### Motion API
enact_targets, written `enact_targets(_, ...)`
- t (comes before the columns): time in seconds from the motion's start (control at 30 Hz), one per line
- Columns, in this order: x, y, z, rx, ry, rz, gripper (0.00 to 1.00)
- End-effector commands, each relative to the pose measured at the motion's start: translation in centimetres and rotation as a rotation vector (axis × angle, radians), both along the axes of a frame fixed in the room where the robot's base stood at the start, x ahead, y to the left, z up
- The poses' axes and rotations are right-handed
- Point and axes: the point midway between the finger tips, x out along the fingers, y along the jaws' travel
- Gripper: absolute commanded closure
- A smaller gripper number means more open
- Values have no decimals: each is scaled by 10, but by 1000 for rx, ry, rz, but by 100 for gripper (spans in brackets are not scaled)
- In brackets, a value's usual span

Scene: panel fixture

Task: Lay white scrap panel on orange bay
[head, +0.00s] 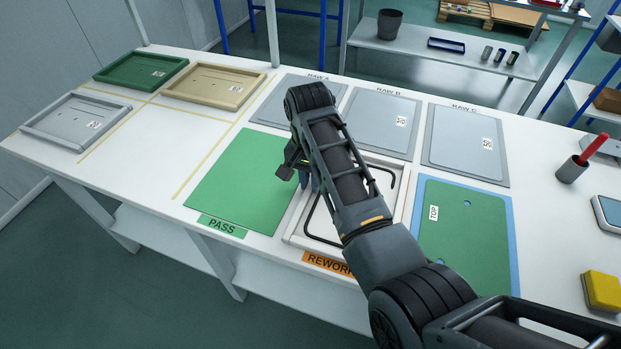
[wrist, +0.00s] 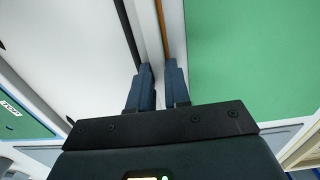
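The white panel (head: 292,237), a shallow tray shape with a raised rim and a black line inside, is over the bay marked REWORK, partly hidden by my arm. It also shows in the wrist view (wrist: 95,50). The orange label (head: 325,263) is at its front edge. A thin orange strip (wrist: 163,20) of the bay shows beside the panel's rim. My gripper (head: 309,182) is at the panel's left edge. In the wrist view its blue fingers (wrist: 158,72) are close together, one on each side of the rim, and appear shut on it. I cannot tell whether the panel touches the bay.
The green PASS bay (head: 238,182) is bare, left of the panel. A green panel (head: 463,235) on a blue mat lies to the right. Grey RAW panels (head: 465,140) line the back. Trays (head: 77,121) stand far left. A cup (head: 572,169) and yellow block (head: 602,291) are right.

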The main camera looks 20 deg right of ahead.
Motion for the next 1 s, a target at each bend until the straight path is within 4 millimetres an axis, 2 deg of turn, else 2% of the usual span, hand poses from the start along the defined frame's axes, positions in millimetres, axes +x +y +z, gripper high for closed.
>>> enact_targets(0.03, 0, 0, 1, -1, -1, 0, 78)
enact_targets(0.3, 0, 0, 0, 0, 0, 0, 54)
enact_targets(0.57, 0, 0, 2, 1, 1, 0, 54)
enact_targets(0.67, 1, 0, 11, 1, -2, 0, 54)
enact_targets(1.0, 2, 1, 63, 0, -3, 0, 54)
